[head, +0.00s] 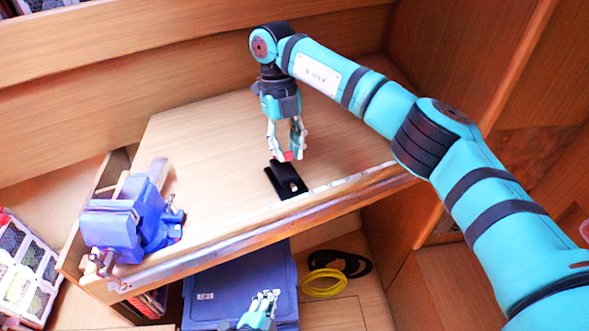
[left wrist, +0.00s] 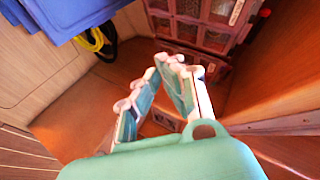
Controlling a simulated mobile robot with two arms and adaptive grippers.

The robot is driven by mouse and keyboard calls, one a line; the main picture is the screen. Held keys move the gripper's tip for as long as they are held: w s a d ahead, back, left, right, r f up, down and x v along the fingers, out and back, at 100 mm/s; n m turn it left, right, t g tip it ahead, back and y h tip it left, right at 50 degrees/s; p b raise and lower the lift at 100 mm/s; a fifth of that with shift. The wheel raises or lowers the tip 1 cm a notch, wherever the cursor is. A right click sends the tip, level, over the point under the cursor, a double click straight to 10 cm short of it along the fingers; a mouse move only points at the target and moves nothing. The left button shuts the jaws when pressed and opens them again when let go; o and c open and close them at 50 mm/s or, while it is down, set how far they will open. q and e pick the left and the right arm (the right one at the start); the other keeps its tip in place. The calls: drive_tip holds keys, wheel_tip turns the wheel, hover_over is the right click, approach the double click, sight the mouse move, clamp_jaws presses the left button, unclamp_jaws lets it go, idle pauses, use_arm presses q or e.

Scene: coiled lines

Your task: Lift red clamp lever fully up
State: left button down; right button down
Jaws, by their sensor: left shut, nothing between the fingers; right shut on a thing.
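The black clamp (head: 285,181) sits on the wooden bench top near its front edge. Its red lever (head: 289,155) shows as a small red patch above the black body, between the fingertips of my right gripper (head: 286,154). That gripper points down and is shut on the red lever; the fingers hide most of it, so its exact angle cannot be told. My left gripper (head: 265,301) is low, in front of the bench and over a blue box. In the left wrist view it (left wrist: 168,62) is shut and empty, far from the clamp.
A blue vise (head: 125,222) is fixed at the bench's left end. The bench top (head: 210,140) is otherwise clear. Below are a blue box (head: 235,277), a yellow coil (head: 323,286) and a black coil (head: 352,262). A crate (head: 28,275) stands at left; a wooden wall closes the back.

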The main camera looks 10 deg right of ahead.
drive_tip(key=shift+f, duration=0.1)
use_arm(q)
drive_tip(key=w+d+r+m+t+h, duration=0.1)
drive_tip(key=d+r+m+t+h, duration=0.2)
drive_tip(key=r, duration=1.2)
drive_tip(key=w+d+r+m+t+h, duration=0.1)
drive_tip(key=d+r+m+t, duration=0.2)
drive_tip(key=r, duration=1.2)
use_arm(e)
drive_tip(key=shift+s, duration=0.1)
use_arm(q)
drive_tip(key=shift+m, duration=0.6)
drive_tip(key=x, duration=0.6)
drive_tip(key=a+x, duration=0.1)
drive_tip(key=x, duration=0.1)
drive_tip(key=shift+w+d, duration=0.25)
drive_tip(key=shift+w, duration=0.35)
drive_tip(key=w, duration=0.1)
drive_tip(key=w+a, duration=0.1)
drive_tip(key=w, duration=0.1)
drive_tip(key=shift+w+r, duration=0.15)
drive_tip(key=shift+r, duration=0.05)
drive_tip(key=shift+w+a+r, duration=0.1)
drive_tip(key=shift+w, duration=0.25)
drive_tip(key=shift+w+a+r, duration=0.3)
drive_tip(key=shift+w+r, duration=0.1)
drive_tip(key=shift+w, duration=0.2)
